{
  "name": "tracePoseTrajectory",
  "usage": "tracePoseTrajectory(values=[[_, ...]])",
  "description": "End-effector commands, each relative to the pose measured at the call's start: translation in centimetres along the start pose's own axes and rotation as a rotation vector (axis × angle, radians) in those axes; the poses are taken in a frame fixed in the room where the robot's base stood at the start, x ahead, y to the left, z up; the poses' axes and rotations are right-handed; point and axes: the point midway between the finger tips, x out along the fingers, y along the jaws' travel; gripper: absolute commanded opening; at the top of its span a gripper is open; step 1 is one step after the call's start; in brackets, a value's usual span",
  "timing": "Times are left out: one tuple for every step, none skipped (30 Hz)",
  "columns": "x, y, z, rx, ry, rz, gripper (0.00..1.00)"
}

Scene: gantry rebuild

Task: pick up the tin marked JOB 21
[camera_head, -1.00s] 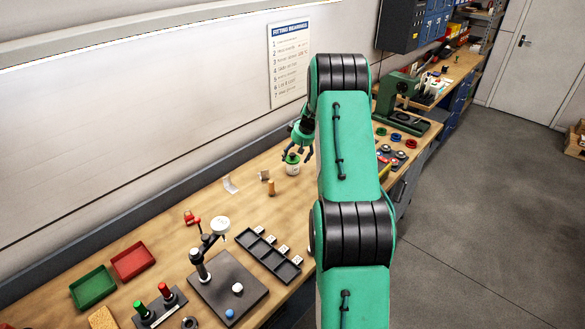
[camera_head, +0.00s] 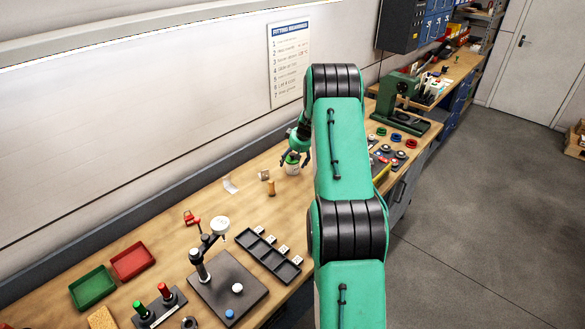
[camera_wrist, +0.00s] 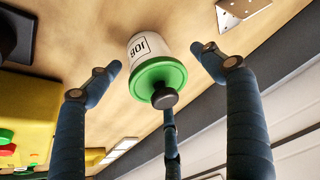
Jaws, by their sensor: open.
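A white tin with a green lid and a dark knob (camera_wrist: 160,78) stands on the workbench; in the head view the tin (camera_head: 292,169) is small beside my arm. Its label shows JOB upside down in the wrist view; the number is not readable. My gripper (camera_wrist: 155,60) is open, its blue fingers spread either side of the tin with gaps visible, and a further finger showing below the lid. In the head view my gripper (camera_head: 296,160) is low at the tin, partly hidden by my arm.
A tan peg (camera_head: 271,188), a small bracket (camera_head: 264,175) and a bent white piece (camera_head: 230,185) stand left of the tin. A black tray (camera_head: 262,254) lies nearer. A green press (camera_head: 400,100) stands beyond my arm.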

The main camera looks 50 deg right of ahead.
Motion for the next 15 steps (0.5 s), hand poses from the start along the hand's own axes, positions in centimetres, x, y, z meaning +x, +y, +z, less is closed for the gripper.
tracePoseTrajectory(values=[[0.0,0.0,0.0,0.0,0.0,0.0,0.81],[0.0,0.0,0.0,0.0,0.0,0.0,0.81],[0.0,0.0,0.0,0.0,0.0,0.0,0.75],[0.0,0.0,0.0,0.0,0.0,0.0,0.69],[0.0,0.0,0.01,0.0,0.0,0.0,0.63],[0.0,0.0,0.01,0.0,0.0,0.0,0.55],[0.0,-0.01,0.0,0.0,0.0,0.0,0.49],[0.0,-0.01,0.0,0.0,0.0,0.0,0.43],[0.01,-0.01,0.01,0.0,0.0,0.0,0.35],[0.01,-0.01,0.01,0.0,0.0,0.0,0.3],[0.01,-0.01,0.01,0.0,0.0,0.0,0.3],[0.02,-0.02,0.02,0.0,0.0,0.0,0.3],[0.02,-0.02,0.02,0.0,0.0,0.0,0.3],[-0.02,0.0,-0.03,0.0,0.0,0.0,0.3],[-0.01,0.0,-0.02,0.0,0.0,0.0,0.3]])
